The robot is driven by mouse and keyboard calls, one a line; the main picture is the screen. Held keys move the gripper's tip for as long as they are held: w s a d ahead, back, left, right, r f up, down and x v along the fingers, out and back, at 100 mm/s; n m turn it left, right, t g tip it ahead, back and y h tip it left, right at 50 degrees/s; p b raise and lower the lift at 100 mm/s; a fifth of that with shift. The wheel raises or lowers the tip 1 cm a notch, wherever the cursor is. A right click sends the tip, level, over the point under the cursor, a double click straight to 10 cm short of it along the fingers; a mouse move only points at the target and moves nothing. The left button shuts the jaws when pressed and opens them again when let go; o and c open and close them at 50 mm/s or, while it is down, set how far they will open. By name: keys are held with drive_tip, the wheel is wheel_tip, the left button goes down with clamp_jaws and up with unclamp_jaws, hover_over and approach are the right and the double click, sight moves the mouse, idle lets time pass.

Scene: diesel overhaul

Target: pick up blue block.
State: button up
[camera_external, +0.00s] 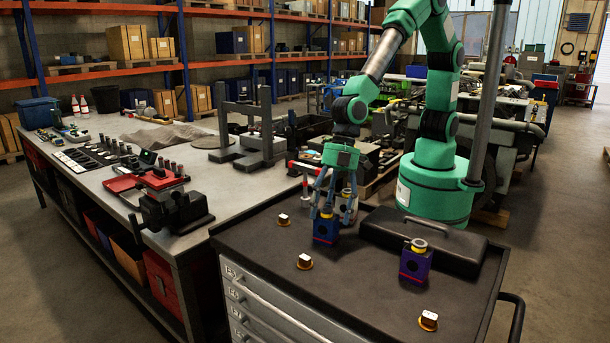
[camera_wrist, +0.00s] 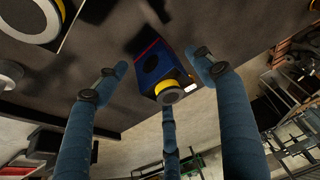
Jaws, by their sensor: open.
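A blue block (camera_external: 325,229) stands upright on the dark top of the tool cabinet in the external view. In the wrist view the blue block (camera_wrist: 148,64) shows a yellow ring and grey knob at one end, between my fingers. My gripper (camera_external: 334,207) points down just above and around the block's upper part, with its blue fingers spread. In the wrist view my gripper (camera_wrist: 162,76) has open fingers with gaps to the block. A second blue-purple block (camera_external: 415,264) with a yellow top stands to the right.
Small white-topped pieces on round bases lie at the left (camera_external: 283,220), front (camera_external: 304,262) and right (camera_external: 428,320) of the cabinet top (camera_external: 360,300). A black case (camera_external: 425,240) with a handle lies behind the blocks. A grey workbench (camera_external: 215,215) with tools stands at left.

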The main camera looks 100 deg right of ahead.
sight(323, 245)
drive_tip(key=shift+x, duration=2.45)
drive_tip(key=shift+c, duration=0.2)
clamp_jaws()
